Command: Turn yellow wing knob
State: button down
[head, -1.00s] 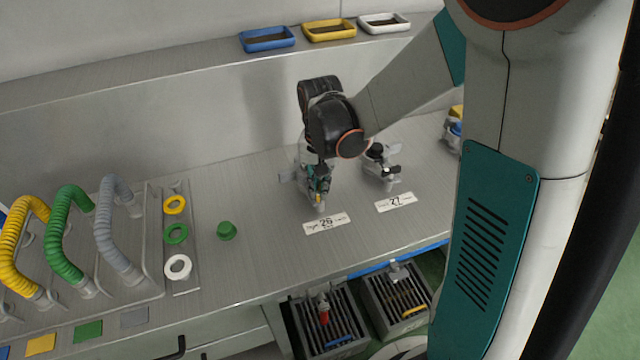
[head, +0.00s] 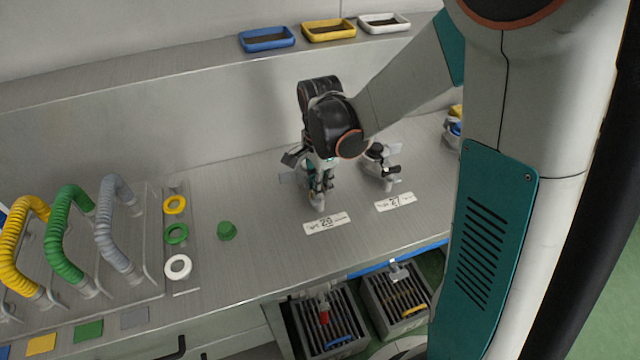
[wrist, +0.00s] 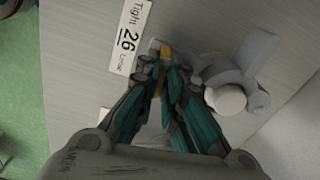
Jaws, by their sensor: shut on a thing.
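The yellow wing knob (wrist: 165,51) shows in the wrist view as a small yellow piece between the fingertips of my gripper (wrist: 163,75). The fingers are shut on it from both sides and hide most of it. Beside it is the grey fitting with a pale round cap (wrist: 226,99). In the head view my gripper (head: 319,191) points down at the fitting behind the label 26 (head: 327,223), and I cannot make out the knob there. The label reads "Tight" at one end and "Loose" at the other.
A similar fitting (head: 382,165) with label 27 (head: 395,202) stands close on the right. A green cap (head: 227,231) lies to the left, past clear bench. Coloured hoses (head: 70,235) stand further left. Slatted crates (head: 325,322) sit below the front edge.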

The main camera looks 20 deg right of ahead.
jog(key=shift+m, duration=0.7)
jog(key=c, duration=1.7)
grip_release()
notch_tip(320, 180, up, 12)
